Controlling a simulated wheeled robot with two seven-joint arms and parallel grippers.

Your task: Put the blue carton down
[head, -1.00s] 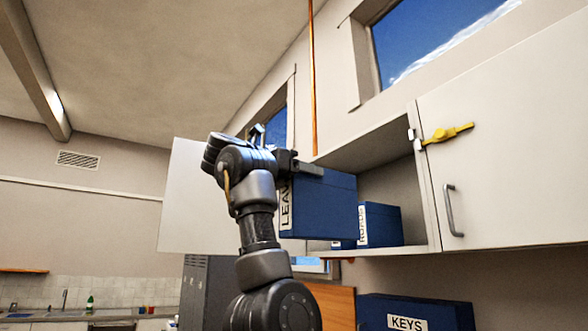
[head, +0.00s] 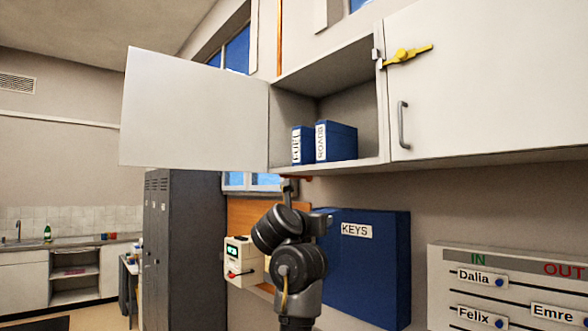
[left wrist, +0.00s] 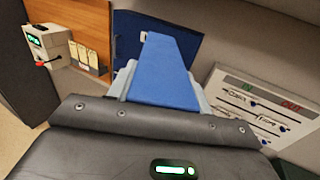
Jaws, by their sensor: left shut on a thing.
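The blue carton (left wrist: 165,68) shows in the left wrist view as a long plain blue face. My left gripper (left wrist: 160,84) is shut on it, with a pale grey finger along each side. In the head view my left arm rises at lower centre, below the open cupboard and in front of the blue KEYS box (head: 372,270). There I cannot make out the held carton; the arm may hide it or it blends with the blue behind. Nothing visible in the wrist view supports the carton. My right gripper is not in view.
The open wall cupboard (head: 345,166) holds two blue labelled cartons (head: 337,142) with bare shelf beside them. Its left door (head: 195,110) stands wide open. A white device (head: 241,258), a grey locker (head: 180,240) and an IN/OUT board (head: 500,265) are nearby.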

